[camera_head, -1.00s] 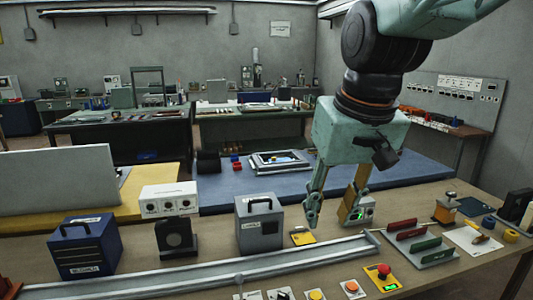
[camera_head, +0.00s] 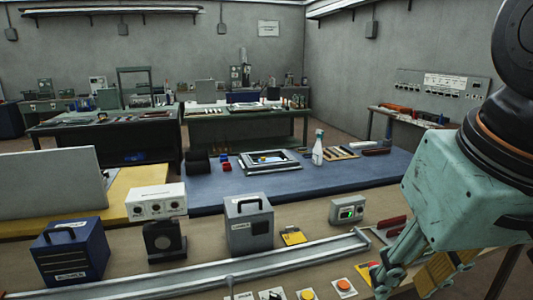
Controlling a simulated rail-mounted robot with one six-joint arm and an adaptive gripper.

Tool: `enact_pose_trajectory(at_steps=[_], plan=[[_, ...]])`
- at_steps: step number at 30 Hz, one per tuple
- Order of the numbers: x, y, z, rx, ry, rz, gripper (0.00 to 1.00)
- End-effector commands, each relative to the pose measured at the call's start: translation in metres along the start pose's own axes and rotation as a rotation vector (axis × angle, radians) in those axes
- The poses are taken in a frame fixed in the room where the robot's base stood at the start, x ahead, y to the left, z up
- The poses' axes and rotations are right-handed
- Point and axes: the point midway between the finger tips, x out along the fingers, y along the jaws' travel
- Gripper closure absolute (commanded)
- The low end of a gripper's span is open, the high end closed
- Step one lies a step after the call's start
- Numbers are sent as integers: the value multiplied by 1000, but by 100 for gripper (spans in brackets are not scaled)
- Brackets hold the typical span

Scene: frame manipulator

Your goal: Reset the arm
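My gripper (camera_head: 408,280) hangs at the lower right of the head view, below its pale green wrist housing (camera_head: 465,195). Its two fingers are spread apart, one green and one with a yellowish face, and I see nothing between them. The fingertips are over the front right part of the wooden bench, close to the bottom edge of the picture. The gripper hides part of the bench's right side. The upper arm is cut off by the right edge.
A small device with a green display (camera_head: 347,211), a grey case (camera_head: 250,224), a blue case (camera_head: 70,250) and a metal rail (camera_head: 200,277) stand on the bench. A white spray bottle (camera_head: 318,150) stands on the blue mat (camera_head: 220,190). Push buttons (camera_head: 345,286) line the front.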

Motion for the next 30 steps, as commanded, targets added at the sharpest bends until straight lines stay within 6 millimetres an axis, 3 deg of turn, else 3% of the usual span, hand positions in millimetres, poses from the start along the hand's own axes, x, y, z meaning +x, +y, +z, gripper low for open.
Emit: enact_pose_trajectory(at_steps=[3, 9, 23, 30], plan=[[-2, 5, 21, 14, 5, 6, 68], [-3, 9, 46, 28, 8, 13, 68], [-3, 10, 55, 34, 8, 16, 68], [-3, 10, 55, 34, 8, 16, 90]])
